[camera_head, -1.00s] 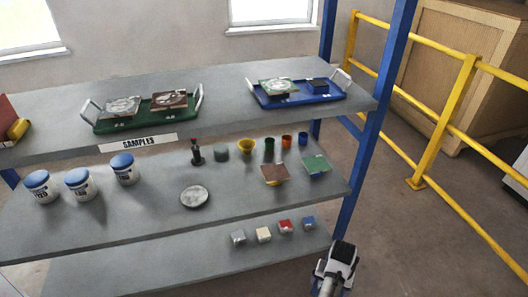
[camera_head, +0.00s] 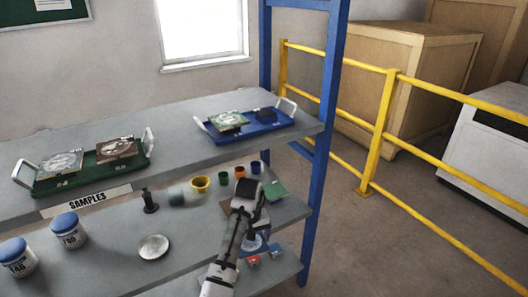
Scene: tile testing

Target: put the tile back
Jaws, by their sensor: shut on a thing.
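My gripper (camera_head: 254,228) is over the right part of the middle shelf, seen from behind. A brown tile (camera_head: 227,206) shows partly behind my arm. On the top shelf, a green tray (camera_head: 72,182) holds a grey-white patterned tile (camera_head: 60,164) and a brown patterned tile (camera_head: 116,148). A blue tray (camera_head: 262,128) holds a green-and-white tile (camera_head: 228,120) and a small dark block (camera_head: 265,113).
Several small cups, including a yellow one (camera_head: 200,183), stand behind my gripper. A dark bottle (camera_head: 150,201), a round pale dish (camera_head: 153,246) and blue-lidded jars (camera_head: 68,231) are left. A blue post (camera_head: 327,130) and yellow railing (camera_head: 378,140) bound the right.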

